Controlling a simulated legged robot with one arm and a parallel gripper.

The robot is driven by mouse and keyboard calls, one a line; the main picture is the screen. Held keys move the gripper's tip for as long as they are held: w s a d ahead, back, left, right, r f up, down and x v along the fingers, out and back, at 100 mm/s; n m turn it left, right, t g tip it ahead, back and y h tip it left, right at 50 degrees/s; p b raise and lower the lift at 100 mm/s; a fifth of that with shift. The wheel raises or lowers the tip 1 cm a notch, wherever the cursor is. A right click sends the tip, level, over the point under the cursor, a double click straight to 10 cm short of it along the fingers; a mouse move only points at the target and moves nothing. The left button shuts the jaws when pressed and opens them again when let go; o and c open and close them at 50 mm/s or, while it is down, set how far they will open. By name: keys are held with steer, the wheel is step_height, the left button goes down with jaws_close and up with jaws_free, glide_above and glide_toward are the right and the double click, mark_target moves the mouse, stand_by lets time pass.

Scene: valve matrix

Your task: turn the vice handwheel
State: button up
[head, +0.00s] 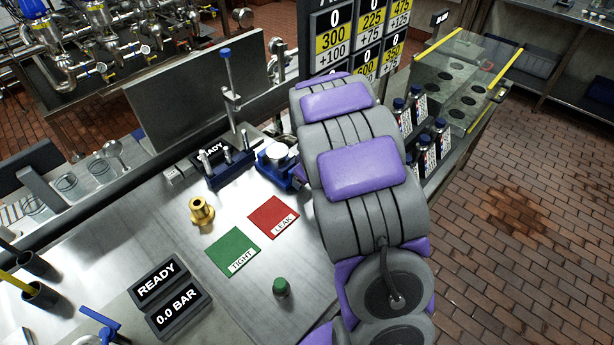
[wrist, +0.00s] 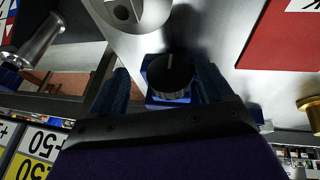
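The vice handwheel (wrist: 171,76) shows in the wrist view as a black ribbed knob with a pale line on its face. It sits against the blue vice body (wrist: 158,101). My gripper (wrist: 162,66) has its two dark blue fingers spread on either side of the handwheel. A gap shows at the left finger; the right finger is close to the knob, and I cannot tell whether it touches. In the head view the blue vice (head: 291,182) stands on the bench, partly hidden by my arm, which also hides the handwheel and most of my gripper.
A red LEAK card (head: 273,217), a green TIGHT card (head: 233,252), a brass fitting (head: 202,211) and a green-capped item (head: 281,287) lie on the steel bench. A blue rack (head: 228,170) stands left of the vice. Several bottles (head: 425,150) stand right of my arm.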

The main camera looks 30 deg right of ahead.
steer(key=shift+w+a+f, duration=0.1)
steer(key=shift+a+f, duration=0.1)
steer(key=shift+a, duration=0.95)
steer(key=shift+d, duration=0.9)
steer(key=c, duration=0.4)
steer(key=shift+c, duration=1.3)
steer(key=shift+w+a, duration=0.1)
steer(key=shift+a, duration=0.3)
steer(key=shift+c, duration=2)
steer(key=shift+d, duration=0.15)
